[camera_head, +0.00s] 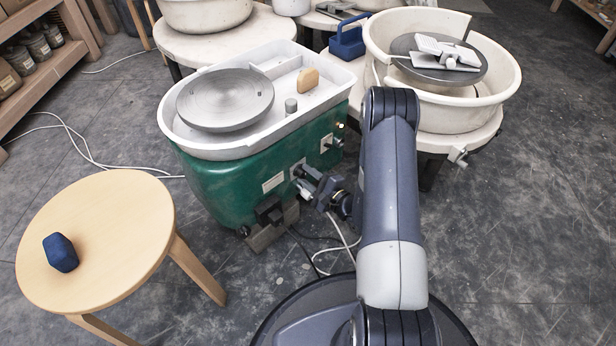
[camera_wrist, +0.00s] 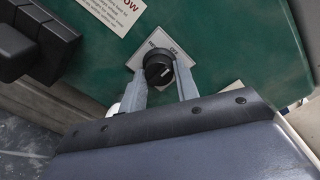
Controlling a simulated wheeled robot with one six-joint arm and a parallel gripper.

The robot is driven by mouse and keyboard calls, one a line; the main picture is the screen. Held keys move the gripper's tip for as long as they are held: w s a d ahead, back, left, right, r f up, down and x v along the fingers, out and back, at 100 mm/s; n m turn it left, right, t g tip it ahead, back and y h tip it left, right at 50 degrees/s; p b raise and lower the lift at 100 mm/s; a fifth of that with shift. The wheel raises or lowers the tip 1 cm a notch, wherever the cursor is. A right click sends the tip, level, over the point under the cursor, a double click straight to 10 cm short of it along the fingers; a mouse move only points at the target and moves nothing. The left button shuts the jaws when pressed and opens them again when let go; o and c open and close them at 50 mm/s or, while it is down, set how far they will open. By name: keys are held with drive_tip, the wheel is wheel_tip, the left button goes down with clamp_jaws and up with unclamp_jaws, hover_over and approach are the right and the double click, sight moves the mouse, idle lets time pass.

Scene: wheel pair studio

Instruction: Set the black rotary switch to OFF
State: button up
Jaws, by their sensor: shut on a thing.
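The black rotary switch (camera_wrist: 158,70) sits on a pale label plate on the green side of the pottery wheel (camera_head: 215,185). In the head view my gripper (camera_head: 302,180) reaches the wheel's front panel from the right, and the knob is mostly hidden there by the fingers.
A black pedal-like box (camera_head: 268,210) juts from the panel, left of the switch; it also shows in the wrist view (camera_wrist: 40,42). A wooden stool (camera_head: 130,220) with a blue block (camera_head: 60,252) stands at left. A second wheel (camera_head: 505,85) stands behind my arm. White cables lie on the floor.

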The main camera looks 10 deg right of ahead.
drive_tip(key=o, duration=1)
drive_tip(key=shift+c, duration=0.2)
drive_tip(key=shift+s, duration=0.1)
drive_tip(key=p+v, duration=0.3)
drive_tip(key=v, duration=0.7)
drive_tip(key=shift+s+d, duration=0.2)
drive_tip(key=shift+s, duration=0.1)
